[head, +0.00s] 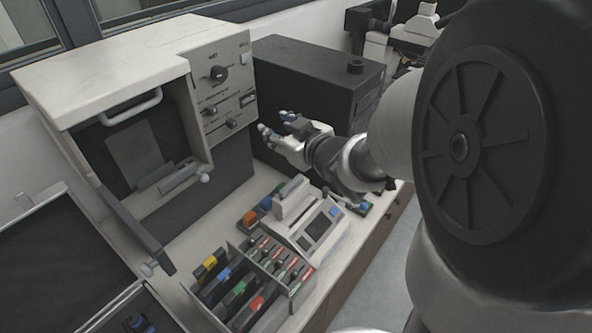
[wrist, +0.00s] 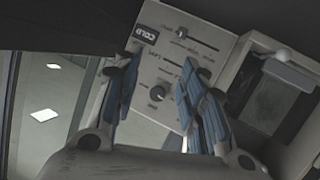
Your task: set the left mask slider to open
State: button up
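The control panel (head: 222,85) is on the front right of the beige press (head: 115,65). It carries a round black knob (head: 217,73) and, below it, two slots with small dark slider knobs, an upper one (head: 210,110) and a lower one (head: 231,123). The labels are too small to tell which is the left mask slider.
A black box (head: 315,85) stands behind my gripper. Below are a small beige device (head: 315,225) and a rack (head: 240,265) of coloured items. The press chamber (head: 135,150) is open at the left, with a white-knobbed lever (head: 204,178). A COLD label (wrist: 147,33) is on the panel.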

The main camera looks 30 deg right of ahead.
jog(key=s+a+m+g+h, duration=0.2)
jog(key=s+g, duration=0.3)
jog(key=s, duration=1)
jog(key=shift+a+f+m+g+h+p, duration=0.2)
jog(key=shift+f+m+g+h+p, duration=0.15)
jog(key=shift+m+h, duration=0.4)
